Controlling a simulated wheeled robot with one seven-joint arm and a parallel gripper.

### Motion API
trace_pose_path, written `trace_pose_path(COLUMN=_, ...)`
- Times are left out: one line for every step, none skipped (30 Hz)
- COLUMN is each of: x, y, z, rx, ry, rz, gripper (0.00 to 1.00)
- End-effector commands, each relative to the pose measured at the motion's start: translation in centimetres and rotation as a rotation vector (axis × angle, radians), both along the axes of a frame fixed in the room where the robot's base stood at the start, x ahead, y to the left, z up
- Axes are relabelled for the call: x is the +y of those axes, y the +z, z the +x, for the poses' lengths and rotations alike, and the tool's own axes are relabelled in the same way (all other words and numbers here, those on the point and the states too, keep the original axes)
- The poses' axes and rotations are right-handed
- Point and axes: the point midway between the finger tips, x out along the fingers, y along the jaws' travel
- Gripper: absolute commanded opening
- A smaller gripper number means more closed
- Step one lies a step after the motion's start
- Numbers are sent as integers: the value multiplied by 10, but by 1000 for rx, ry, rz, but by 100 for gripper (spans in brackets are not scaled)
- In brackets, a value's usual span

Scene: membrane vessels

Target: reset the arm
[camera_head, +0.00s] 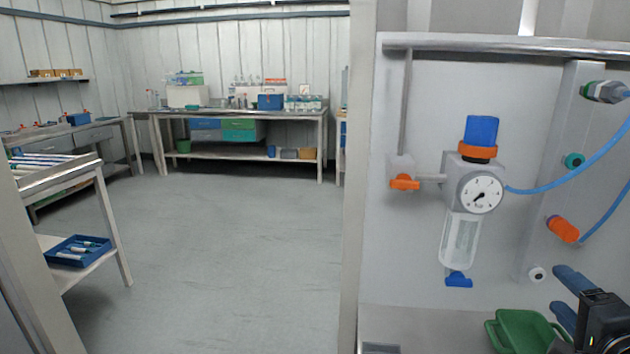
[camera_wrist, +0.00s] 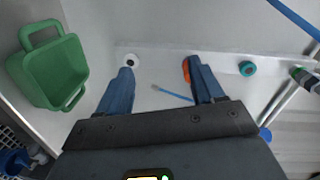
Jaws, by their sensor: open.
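An orange fitting (camera_wrist: 187,70) is partly hidden behind the right finger. The green tub (camera_wrist: 50,68) with its handles is left of the fingers.
On the panel are a filter regulator with a dial gauge (camera_head: 479,192), an orange-handled valve (camera_head: 404,182), an orange fitting (camera_head: 563,229) and blue hoses (camera_head: 570,180). A wall edge (camera_head: 358,150) stands left of the panel. Open floor (camera_head: 220,240) and benches (camera_head: 240,112) lie beyond.

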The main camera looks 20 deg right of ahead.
Motion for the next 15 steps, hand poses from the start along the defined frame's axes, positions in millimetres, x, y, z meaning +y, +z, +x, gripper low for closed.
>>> trace_pose_path(x=24, y=-18, z=-4, rx=54, ry=22, rz=-37, gripper=67)
trace_pose_path(x=36, y=-25, z=-6, rx=81, ry=34, rz=-67, gripper=67)
trace_pose_path(x=52, y=-35, z=-10, rx=119, ry=49, rz=-109, gripper=67)
trace_pose_path(x=63, y=-42, z=-14, rx=147, ry=60, rz=-140, gripper=67)
trace_pose_path(x=75, y=-48, z=-18, rx=173, ry=76, rz=-170, gripper=67)
trace_pose_path(x=91, y=-56, z=-23, rx=208, ry=95, rz=-215, gripper=67)
trace_pose_path(x=102, y=-61, z=-28, rx=232, ry=109, rz=-248, gripper=67)
trace_pose_path(x=114, y=-66, z=-33, rx=256, ry=126, rz=-283, gripper=67)
trace_pose_path(x=129, y=-71, z=-40, rx=286, ry=149, rz=-328, gripper=67)
trace_pose_path(x=140, y=-76, z=-46, rx=310, ry=166, rz=-364, gripper=67)
trace_pose_path(x=151, y=-79, z=-52, rx=330, ry=184, rz=-400, gripper=67)
trace_pose_path(x=165, y=-82, z=-61, rx=357, ry=210, rz=-448, gripper=67)
trace_pose_path(x=176, y=-85, z=-67, rx=375, ry=230, rz=-484, gripper=67)
trace_pose_path(x=186, y=-87, z=-74, rx=394, ry=249, rz=-520, gripper=67)
trace_pose_path(x=199, y=-89, z=-84, rx=417, ry=277, rz=-571, gripper=67)
